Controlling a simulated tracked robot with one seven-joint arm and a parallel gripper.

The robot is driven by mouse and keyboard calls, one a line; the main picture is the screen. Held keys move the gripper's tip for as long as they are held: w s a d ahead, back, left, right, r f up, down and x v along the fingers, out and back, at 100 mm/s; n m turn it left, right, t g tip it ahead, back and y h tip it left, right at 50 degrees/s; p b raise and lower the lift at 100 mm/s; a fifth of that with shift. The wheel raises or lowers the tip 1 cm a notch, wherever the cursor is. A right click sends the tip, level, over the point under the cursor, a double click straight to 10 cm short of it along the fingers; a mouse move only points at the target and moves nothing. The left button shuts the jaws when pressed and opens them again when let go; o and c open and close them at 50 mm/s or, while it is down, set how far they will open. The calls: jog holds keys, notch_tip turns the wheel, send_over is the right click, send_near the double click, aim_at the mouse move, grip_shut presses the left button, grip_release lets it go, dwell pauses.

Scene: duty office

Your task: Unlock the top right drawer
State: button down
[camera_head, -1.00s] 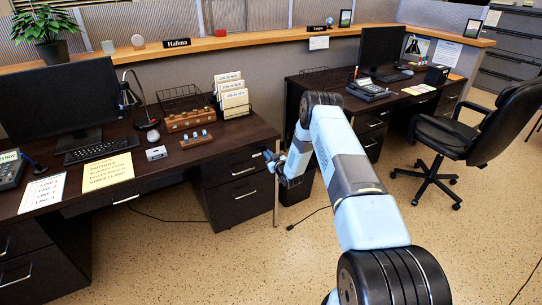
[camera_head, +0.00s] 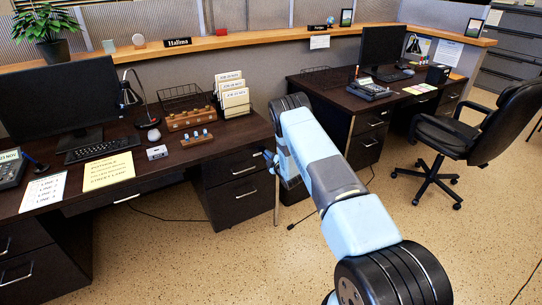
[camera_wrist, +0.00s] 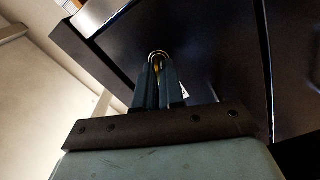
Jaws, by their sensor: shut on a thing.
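The top right drawer (camera_head: 236,166) of the left desk is dark with a silver bar handle and looks shut. My gripper (camera_head: 269,157) is at the right end of this drawer's front, mostly hidden behind my arm. In the wrist view my gripper (camera_wrist: 157,72) has its fingers close together, pointing at a dark panel. A small brass-coloured ring-shaped thing (camera_wrist: 158,54) shows at the fingertips; the fingers are shut on it. It may be a key or a lock's rim; I cannot tell which. Whether it touches the panel is unclear.
The lower drawer (camera_head: 240,198) is below. The left desk (camera_head: 225,138) carries a wooden block rack (camera_head: 190,118), card files (camera_head: 234,98) and a stapled-down-looking yellow sheet (camera_head: 108,170). A second desk (camera_head: 330,92) and a black chair (camera_head: 468,125) stand right.

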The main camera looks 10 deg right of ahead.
jog(key=n, duration=0.4)
jog(key=shift+f, duration=0.25)
jog(key=shift+n, duration=0.3)
jog(key=shift+s+a+f, duration=0.15)
jog(key=shift+a+f, duration=0.05)
jog(key=shift+a, duration=0.05)
dwell(1.3)
jog(key=c, duration=1.3)
grip_release()
jog(key=shift+c, duration=0.2)
jog(key=shift+d+r, duration=0.1)
jog(key=shift+r, duration=0.05)
jog(key=v, duration=1.3)
jog(key=shift+s, duration=0.25)
